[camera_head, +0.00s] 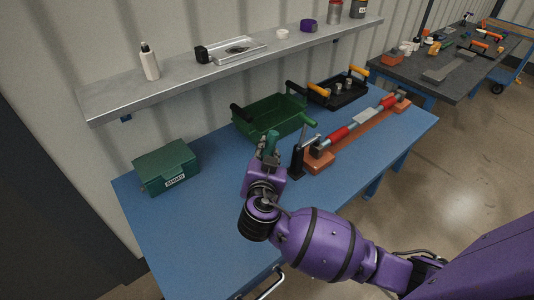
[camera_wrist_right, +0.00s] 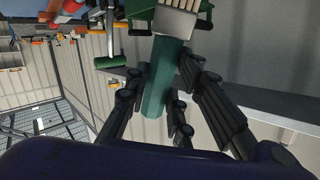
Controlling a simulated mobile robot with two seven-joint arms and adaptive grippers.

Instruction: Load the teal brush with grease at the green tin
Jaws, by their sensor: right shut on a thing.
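My right gripper (camera_head: 266,166) is shut on the teal brush (camera_head: 271,143) above the blue table. In the right wrist view, the fingers of the right gripper (camera_wrist_right: 160,98) close around the brush's teal handle (camera_wrist_right: 157,76), and its pale grey end (camera_wrist_right: 176,20) points away from the palm. A closed green box (camera_head: 165,167) with a white label stands at the left of the table, apart from the gripper. The label is too small to read, and I cannot tell whether this box is the green tin. My left gripper is out of view.
A green tray (camera_head: 268,119) and a black tray (camera_head: 340,91) stand at the back. A black lever device (camera_head: 298,158) stands close right of my gripper, beside a red-and-silver bar on an orange base (camera_head: 320,160). A shelf (camera_head: 180,85) overhangs behind. The table's front left is clear.

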